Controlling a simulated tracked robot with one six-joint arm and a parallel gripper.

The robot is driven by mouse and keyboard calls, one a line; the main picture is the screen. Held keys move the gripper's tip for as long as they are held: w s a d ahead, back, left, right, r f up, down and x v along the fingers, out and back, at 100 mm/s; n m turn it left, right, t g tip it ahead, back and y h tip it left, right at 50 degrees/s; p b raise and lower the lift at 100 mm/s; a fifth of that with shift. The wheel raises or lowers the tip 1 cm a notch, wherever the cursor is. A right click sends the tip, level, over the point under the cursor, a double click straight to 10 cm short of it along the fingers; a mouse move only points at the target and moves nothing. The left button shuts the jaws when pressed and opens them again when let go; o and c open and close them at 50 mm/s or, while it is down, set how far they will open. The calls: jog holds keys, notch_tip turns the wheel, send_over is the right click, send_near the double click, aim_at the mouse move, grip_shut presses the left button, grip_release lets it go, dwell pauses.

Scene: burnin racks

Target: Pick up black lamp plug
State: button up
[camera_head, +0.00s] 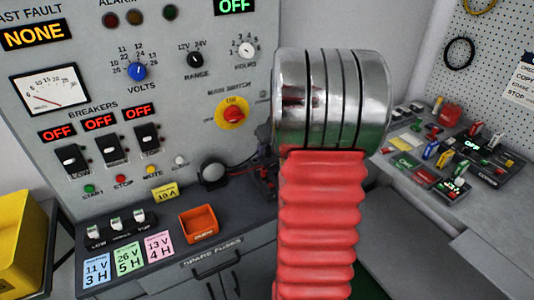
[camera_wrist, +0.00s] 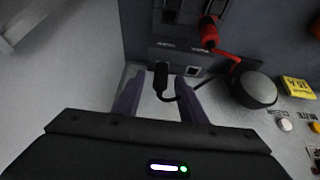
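The black lamp plug (camera_wrist: 160,74) shows in the wrist view at the foot of a grey panel, with a thin black cable curving right towards a dark dome lamp (camera_wrist: 253,89). My gripper (camera_wrist: 159,82) is open. Its two purple fingers lie to the left and right of the plug in the picture, with gaps on both sides. I cannot tell how deep the plug sits between them. In the head view my arm hides the plug and most of the gripper; the dome lamp (camera_head: 213,172) shows left of the arm.
A red plug (camera_wrist: 209,32) with a red cable is above and right of the black plug. An empty-looking socket (camera_wrist: 193,71) is just right of it. A yellow note (camera_wrist: 298,87) and buttons lie farther right. An orange tray (camera_head: 198,224) stands on the bench.

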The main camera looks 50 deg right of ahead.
aim_at(268, 147)
jog(key=c, duration=1)
jog(key=shift+o, duration=0.2)
notch_tip(268, 147, up, 10)
jog(key=shift+r, duration=0.1)
jog(key=shift+a, duration=0.1)
dwell(0.6)
